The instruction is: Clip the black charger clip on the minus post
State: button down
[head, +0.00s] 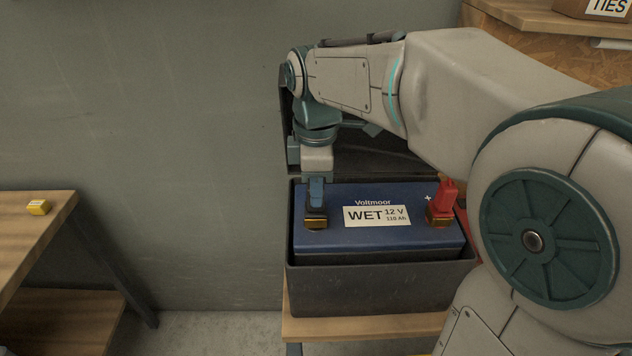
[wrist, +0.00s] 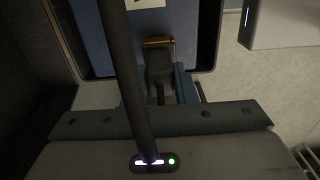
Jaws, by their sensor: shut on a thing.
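The blue battery (head: 340,240), labelled WET 12 V 110 Ah, sits in a black open box (head: 380,290). My gripper (head: 316,192) points down over the battery's left end, shut on the black charger clip (head: 316,213). The clip's brass-coloured end is down at the left post spot, and the minus post itself is hidden there. I cannot tell whether the clip's jaws are around the post or just over it. In the wrist view the black clip (wrist: 159,68) sits between my fingers (wrist: 165,88), its brass end (wrist: 157,41) against the blue battery top.
A red clip (head: 445,195) sits at the plus post on the battery's right. A black cable (wrist: 120,60) crosses the wrist view. The box stands on a wooden shelf (head: 360,328).

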jog(key=shift+f, duration=0.25)
jog(key=c, duration=1.1)
grip_release()
jog(key=shift+r, duration=0.1)
